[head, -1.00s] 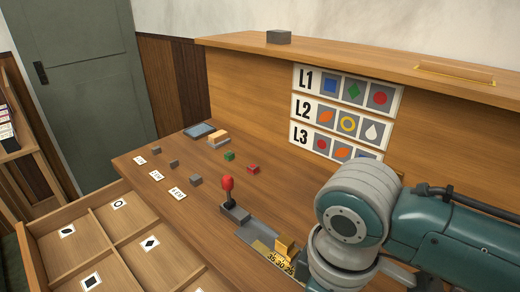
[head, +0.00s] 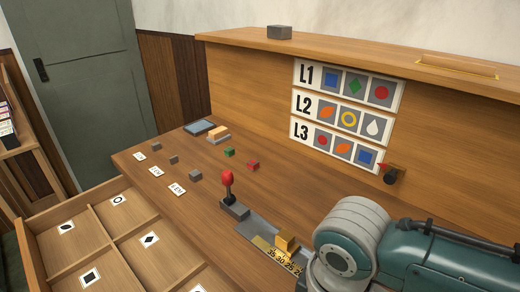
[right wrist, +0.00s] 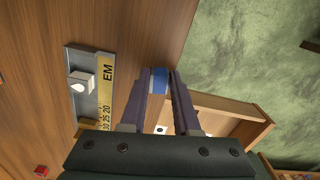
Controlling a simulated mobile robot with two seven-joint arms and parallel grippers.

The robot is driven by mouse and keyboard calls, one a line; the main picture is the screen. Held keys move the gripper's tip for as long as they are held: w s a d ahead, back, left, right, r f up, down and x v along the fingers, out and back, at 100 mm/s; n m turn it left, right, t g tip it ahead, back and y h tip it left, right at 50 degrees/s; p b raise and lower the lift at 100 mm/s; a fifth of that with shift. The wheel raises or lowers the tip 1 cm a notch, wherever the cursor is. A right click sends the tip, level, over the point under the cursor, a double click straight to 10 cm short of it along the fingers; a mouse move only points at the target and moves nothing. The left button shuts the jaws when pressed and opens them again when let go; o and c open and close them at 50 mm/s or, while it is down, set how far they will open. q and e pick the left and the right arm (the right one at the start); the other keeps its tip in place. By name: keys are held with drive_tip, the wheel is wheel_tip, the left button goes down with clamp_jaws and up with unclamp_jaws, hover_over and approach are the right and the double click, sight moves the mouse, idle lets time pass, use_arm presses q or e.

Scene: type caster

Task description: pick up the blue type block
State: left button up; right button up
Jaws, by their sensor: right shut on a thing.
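The blue type block (right wrist: 160,80) shows in the right wrist view between the fingertips of my right gripper (right wrist: 162,76), which is shut on it. Wood surface lies to the left of the block in that view, and a green surface lies to the right. Whether the block still touches anything below cannot be told. In the head view my right arm comes in at the lower right. Its gripper and the block are out of sight there. My left gripper is not in view.
A ruled metal channel (head: 262,240) with a brass piece (head: 286,243) lies beside my right arm. A red-knobbed lever (head: 228,180), green block (head: 229,152) and red block (head: 253,164) stand behind. A compartment tray (head: 118,245) is at left. The rear panel carries L1, L2 and L3 picture rows.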

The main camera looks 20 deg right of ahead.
clamp_jaws()
drive_tip(key=shift+r, duration=0.1)
